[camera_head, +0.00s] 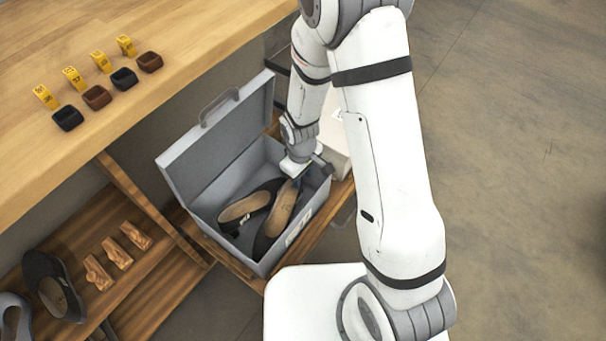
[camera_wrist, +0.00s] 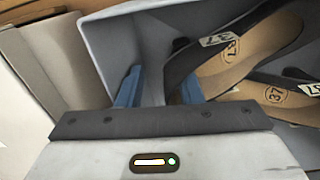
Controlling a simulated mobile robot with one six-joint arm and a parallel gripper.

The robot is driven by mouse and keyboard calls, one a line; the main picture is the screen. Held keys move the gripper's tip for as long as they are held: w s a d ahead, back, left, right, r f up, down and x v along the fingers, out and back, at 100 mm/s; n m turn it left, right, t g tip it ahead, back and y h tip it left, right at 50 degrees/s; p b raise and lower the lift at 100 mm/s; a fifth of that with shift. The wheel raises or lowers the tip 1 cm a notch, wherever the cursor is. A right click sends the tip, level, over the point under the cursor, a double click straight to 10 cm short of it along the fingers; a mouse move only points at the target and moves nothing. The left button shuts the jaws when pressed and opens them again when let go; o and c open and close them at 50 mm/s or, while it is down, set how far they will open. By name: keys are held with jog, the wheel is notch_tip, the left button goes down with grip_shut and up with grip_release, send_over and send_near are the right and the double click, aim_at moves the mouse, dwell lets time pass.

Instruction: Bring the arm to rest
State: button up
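My arm reaches down to a grey open box (camera_head: 195,207) with its lid raised. My gripper (camera_head: 297,179) is at the box's right end, low over the shoes. In the wrist view my gripper (camera_wrist: 161,91) has two blue fingers apart, with no shoe between them; the box's grey inner walls show behind them. Two black shoes with tan insoles lie in the box: a left shoe (camera_head: 245,207) and a right shoe (camera_head: 283,212). In the wrist view both carry the number 37, on the upper shoe (camera_wrist: 245,55) and the lower shoe (camera_wrist: 275,95). The right finger is close beside the upper shoe.
A white box (camera_head: 335,150) stands just behind the grey box. A lower wooden shelf (camera_head: 165,290) holds a black shoe (camera_head: 52,285) and wooden blocks. Open floor lies right.

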notch_tip(320, 180, up, 8)
jog(key=p, duration=0.2)
jog(key=shift+f, duration=0.2)
jog(key=shift+a, duration=0.1)
jog(key=s+d+r+m+p, duration=0.3)
jog(key=r+p, duration=0.4)
jog(key=r, duration=0.7)
jog(key=s+d+r+m+t+p, duration=0.1)
jog(key=s+d+r+m+p, duration=0.2)
jog(key=r, duration=1.2)
jog(key=s+d+r+m+t+p, duration=0.1)
jog(key=s+d+r+m+p, duration=0.2)
jog(key=s+d+r+p, duration=0.3)
notch_tip(320, 180, up, 9)
jog(key=d+p, duration=0.1)
jog(key=p, duration=0.4)
jog(key=shift+s+d+r+p, duration=0.2)
jog(key=shift+s+d+p, duration=0.15)
jog(key=shift+s+p, duration=0.05)
